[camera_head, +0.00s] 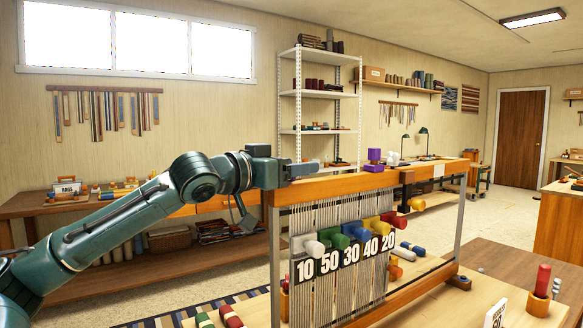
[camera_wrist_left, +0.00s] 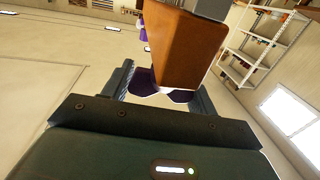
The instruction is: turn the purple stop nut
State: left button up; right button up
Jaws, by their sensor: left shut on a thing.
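The purple stop nut (camera_wrist_left: 143,82) shows in the left wrist view at the end of a wooden beam (camera_wrist_left: 182,48), which hides part of it. My left gripper (camera_head: 304,170) is at the left end of the loom's top beam (camera_head: 345,186) in the head view. In the left wrist view its two fingers (camera_wrist_left: 164,78) stand on either side of the nut, shut on it. The nut cannot be made out in the head view. My right gripper is in neither view.
Coloured knobs (camera_head: 351,231) and number plates hang on the loom front above a wooden table (camera_head: 425,300). A white shelf rack (camera_head: 318,94) stands behind. A red cylinder in a wooden cup (camera_head: 541,283) is at front right.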

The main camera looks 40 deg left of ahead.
pick_arm(q)
jog(key=shift+d+f+m+h+b, duration=0.15)
jog(key=shift+m+h+b, duration=0.15)
jog(key=shift+m+h, duration=0.3)
jog(key=shift+h, duration=0.3)
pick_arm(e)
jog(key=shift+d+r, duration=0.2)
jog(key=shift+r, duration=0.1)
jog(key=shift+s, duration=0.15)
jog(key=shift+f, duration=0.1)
pick_arm(q)
jog(key=o, duration=1)
